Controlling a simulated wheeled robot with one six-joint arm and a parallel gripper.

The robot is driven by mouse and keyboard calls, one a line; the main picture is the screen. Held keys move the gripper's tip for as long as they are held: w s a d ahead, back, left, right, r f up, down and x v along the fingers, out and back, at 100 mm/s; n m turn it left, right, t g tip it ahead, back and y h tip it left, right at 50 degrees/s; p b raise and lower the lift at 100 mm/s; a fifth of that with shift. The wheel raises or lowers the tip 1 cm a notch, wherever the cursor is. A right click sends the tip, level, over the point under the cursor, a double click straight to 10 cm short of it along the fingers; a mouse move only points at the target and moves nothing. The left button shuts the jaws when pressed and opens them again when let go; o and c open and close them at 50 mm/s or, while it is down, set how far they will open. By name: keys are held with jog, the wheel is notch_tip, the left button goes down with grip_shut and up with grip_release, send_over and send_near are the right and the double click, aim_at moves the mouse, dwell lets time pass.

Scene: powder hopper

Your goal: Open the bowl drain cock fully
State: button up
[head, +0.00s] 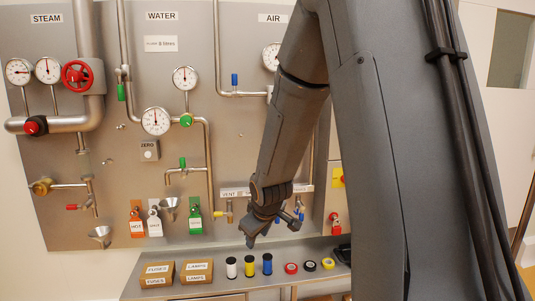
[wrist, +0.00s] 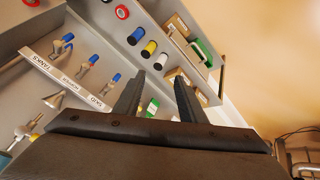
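No cock in view carries a readable bowl drain label, so I cannot tell which is the bowl drain cock. My gripper (head: 262,228) hangs in front of the lower air section, hiding part of its cocks. In the wrist view my gripper (wrist: 156,92) has its two fingers apart with nothing between them. Blue-handled cocks (wrist: 88,62) sit along a labelled strip left of the fingers. A yellow-handled cock (wrist: 28,126) is at the lower left, and a yellow-handled cock (head: 229,211) also shows left of my gripper in the head view.
A shelf (head: 220,280) below the panel holds boxes (head: 197,271), upright spools (head: 249,266) and tape rolls (head: 291,268). Steam pipes with a red handwheel (head: 77,75) are at left. Water pipes with green handles (head: 186,120) are mid-panel. My arm hides much of the right side.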

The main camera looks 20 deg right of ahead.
jog(key=w+d+r+n+t, duration=0.3)
jog(key=w+d, duration=0.2)
jog(key=w, duration=0.4)
jog(key=w+d+r+n+t, duration=0.35)
jog(key=w+d, duration=0.25)
jog(key=w, duration=0.4)
jog(key=w+d+r+n+t+y+p, duration=0.1)
jog(key=w+d+r+n+t+y, duration=0.3)
jog(key=w+d+r+n+t, duration=0.35)
jog(key=shift+n, duration=0.8)
jog(key=x, duration=0.2)
jog(key=p+x, duration=0.1)
jog(key=x, duration=0.3)
jog(key=shift+d+f+p, duration=0.25)
jog(key=shift+d+p, duration=0.15)
grip_shut()
